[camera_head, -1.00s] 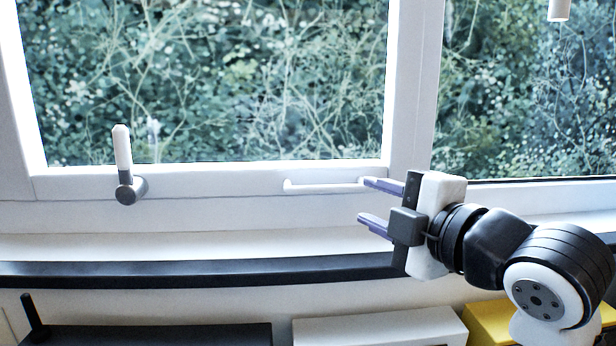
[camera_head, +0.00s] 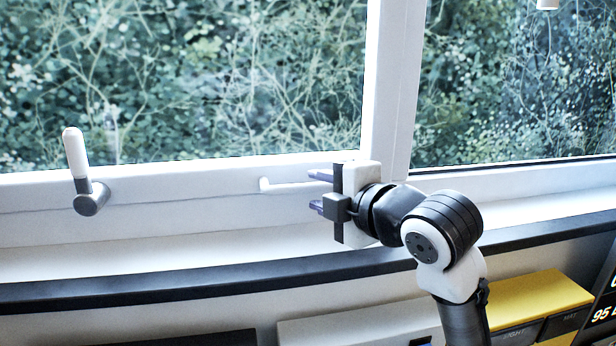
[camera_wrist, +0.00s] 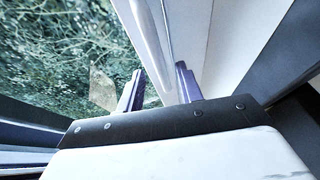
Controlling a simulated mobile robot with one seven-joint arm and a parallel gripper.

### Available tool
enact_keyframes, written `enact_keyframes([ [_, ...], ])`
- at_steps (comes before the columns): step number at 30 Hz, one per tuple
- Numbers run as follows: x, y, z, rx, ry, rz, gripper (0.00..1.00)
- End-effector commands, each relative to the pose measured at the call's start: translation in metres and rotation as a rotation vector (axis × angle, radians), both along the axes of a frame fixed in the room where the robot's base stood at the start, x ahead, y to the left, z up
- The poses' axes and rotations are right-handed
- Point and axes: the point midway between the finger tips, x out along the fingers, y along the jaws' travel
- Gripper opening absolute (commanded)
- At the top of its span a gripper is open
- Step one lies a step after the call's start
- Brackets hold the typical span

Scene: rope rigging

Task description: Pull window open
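The white-framed window (camera_head: 210,172) fills the left and middle of the head view. A slim white handle bar (camera_head: 290,187) runs along its bottom rail. A grey pivot with a white lever (camera_head: 76,155) points up at the rail's left. My gripper (camera_head: 318,191) is open at the bar's right end, one purple finger above the bar's line and one lower. In the wrist view my gripper (camera_wrist: 160,85) shows its two fingers apart, with a pale bar (camera_wrist: 150,35) running up beyond the gap. I cannot tell whether either finger touches the bar.
A dark-edged sill (camera_head: 180,285) runs below the window. A yellow box (camera_head: 540,300) and a white box (camera_head: 360,325) stand beneath it. A dark display with lit digits (camera_head: 602,314) is at the lower right. A second pane (camera_head: 510,90) is on the right.

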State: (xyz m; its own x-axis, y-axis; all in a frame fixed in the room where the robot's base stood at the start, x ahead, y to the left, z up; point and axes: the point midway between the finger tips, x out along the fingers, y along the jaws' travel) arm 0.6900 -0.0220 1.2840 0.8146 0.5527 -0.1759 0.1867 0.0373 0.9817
Motion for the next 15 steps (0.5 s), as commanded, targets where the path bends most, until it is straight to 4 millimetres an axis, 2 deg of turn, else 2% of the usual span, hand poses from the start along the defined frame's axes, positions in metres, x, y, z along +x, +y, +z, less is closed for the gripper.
enact_keyframes([
  [6,0.026,0.017,-0.004,0.001,0.003,0.001,0.36],
  [15,0.033,0.023,-0.008,0.0,0.0,0.0,0.36],
])
